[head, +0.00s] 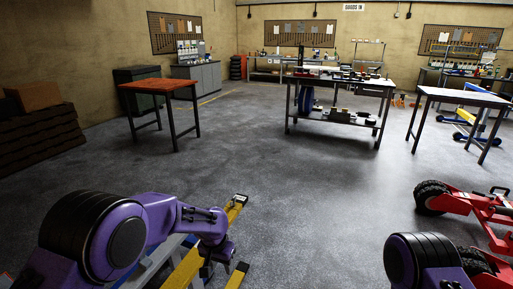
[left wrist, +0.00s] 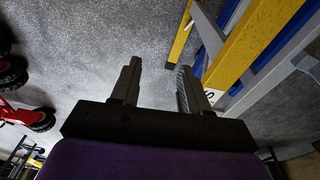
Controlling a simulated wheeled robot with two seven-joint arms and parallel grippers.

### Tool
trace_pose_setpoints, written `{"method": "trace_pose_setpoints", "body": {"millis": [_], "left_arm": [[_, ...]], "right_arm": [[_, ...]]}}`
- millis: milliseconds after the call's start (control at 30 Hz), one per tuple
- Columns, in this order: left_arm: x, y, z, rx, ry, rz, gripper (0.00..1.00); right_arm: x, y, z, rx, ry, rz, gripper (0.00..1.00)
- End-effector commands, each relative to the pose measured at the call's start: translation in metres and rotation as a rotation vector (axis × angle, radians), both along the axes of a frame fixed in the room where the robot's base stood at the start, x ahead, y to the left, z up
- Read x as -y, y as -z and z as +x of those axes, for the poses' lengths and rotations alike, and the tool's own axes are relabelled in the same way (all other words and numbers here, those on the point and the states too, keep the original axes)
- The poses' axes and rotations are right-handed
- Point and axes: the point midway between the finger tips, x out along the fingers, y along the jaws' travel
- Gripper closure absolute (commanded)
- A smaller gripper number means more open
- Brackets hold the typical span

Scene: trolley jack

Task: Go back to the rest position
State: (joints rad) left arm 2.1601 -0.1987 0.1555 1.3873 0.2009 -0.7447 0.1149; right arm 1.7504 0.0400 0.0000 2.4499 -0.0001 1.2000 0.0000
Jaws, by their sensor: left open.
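My left arm comes in at the lower left of the head view, bent at the elbow. Its gripper (head: 206,268) hangs low beside a yellow bar, small and partly hidden. In the left wrist view the two dark fingers of the left gripper (left wrist: 157,78) are apart, with only grey floor between them. Part of my right arm shows at the bottom right of the head view. My right gripper is out of view.
A yellow, blue and grey frame (left wrist: 258,40) stands close to the right of the left gripper. A red wheeled jack (head: 490,212) is at the right. An orange-topped table (head: 158,84), a loaded work cart (head: 335,98) and a pale-topped table (head: 463,96) stand beyond open floor.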

Motion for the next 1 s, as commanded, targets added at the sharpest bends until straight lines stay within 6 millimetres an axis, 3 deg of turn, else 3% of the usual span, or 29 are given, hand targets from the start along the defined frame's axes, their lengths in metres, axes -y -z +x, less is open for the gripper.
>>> {"method": "trace_pose_setpoints", "body": {"millis": [200, 367, 467, 567, 667, 800, 1000], "left_arm": [[0.005, 0.01, 0.009, 0.103, -0.072, -0.054, 0.55], [-0.003, 0.025, 0.009, 0.204, -0.171, -0.103, 0.55], [-0.016, 0.043, 0.0, 0.268, -0.257, -0.132, 0.55], [-0.038, 0.068, -0.022, 0.335, -0.369, -0.151, 0.55], [-0.076, 0.101, -0.069, 0.406, -0.527, -0.148, 0.55], [-0.131, 0.129, -0.157, 0.465, -0.719, -0.089, 0.55], [-0.183, 0.139, -0.288, 0.416, -0.879, 0.051, 0.55]], "right_arm": [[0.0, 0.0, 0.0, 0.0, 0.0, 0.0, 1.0], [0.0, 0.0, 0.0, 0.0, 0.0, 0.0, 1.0], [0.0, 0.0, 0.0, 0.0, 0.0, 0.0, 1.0], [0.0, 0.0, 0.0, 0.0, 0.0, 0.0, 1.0], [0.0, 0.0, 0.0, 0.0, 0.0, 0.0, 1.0], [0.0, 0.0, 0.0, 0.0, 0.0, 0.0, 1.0], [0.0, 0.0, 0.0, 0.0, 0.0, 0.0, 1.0]]}}
